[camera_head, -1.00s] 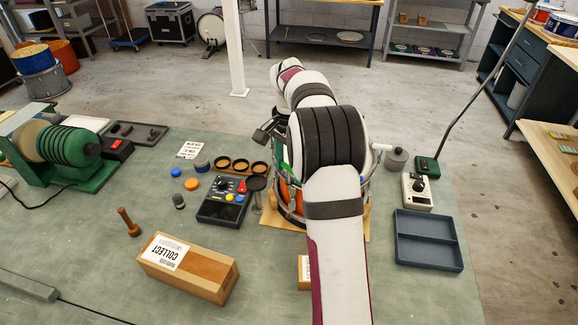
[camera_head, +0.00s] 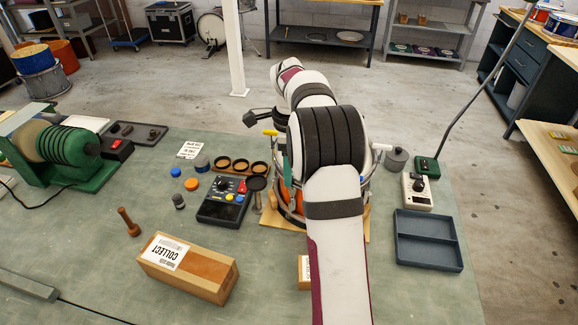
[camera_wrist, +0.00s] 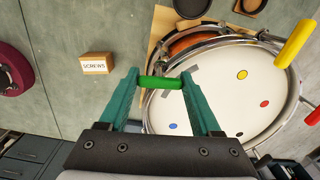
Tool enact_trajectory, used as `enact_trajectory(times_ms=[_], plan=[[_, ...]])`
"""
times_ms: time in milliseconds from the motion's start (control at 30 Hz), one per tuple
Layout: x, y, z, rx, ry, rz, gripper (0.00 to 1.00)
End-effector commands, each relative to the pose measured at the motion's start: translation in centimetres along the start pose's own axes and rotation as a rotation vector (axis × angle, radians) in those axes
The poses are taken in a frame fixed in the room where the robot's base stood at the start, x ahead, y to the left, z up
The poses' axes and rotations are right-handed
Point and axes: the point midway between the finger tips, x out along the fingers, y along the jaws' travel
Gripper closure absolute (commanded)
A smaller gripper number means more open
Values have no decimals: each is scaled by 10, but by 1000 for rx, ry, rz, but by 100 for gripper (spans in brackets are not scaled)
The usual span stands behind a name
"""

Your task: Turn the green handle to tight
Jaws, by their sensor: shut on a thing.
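The drum (camera_wrist: 225,100) has a white head with coloured dots and a metal rim; in the head view its orange shell (camera_head: 285,195) is mostly hidden behind my arm. In the wrist view the green handle (camera_wrist: 162,83) is a short bar at the drum's rim. My gripper (camera_wrist: 160,78) has its teal fingers at the two ends of the green handle, shut on it. In the head view the handle is hidden and only a strip of teal finger shows beside my arm. A yellow handle (camera_wrist: 297,43) stands at another part of the rim; it also shows in the head view (camera_head: 270,132).
A wooden board (camera_head: 270,219) lies under the drum. A small screws box (camera_wrist: 96,63) is close by. A control box (camera_head: 222,205) and black cups stand left of the drum; a blue-grey tray (camera_head: 428,240) lies right.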

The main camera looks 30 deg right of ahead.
Motion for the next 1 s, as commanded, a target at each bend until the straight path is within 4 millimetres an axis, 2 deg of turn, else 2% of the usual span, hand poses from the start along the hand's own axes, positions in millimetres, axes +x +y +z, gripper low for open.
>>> enact_trajectory(times_ms=[333,833,867,1000], plan=[[-1,0,1,113,-2,1,91],[-1,0,1,129,-3,0,91],[-1,0,1,129,-3,0,33],[-1,0,1,128,-2,0,8]])
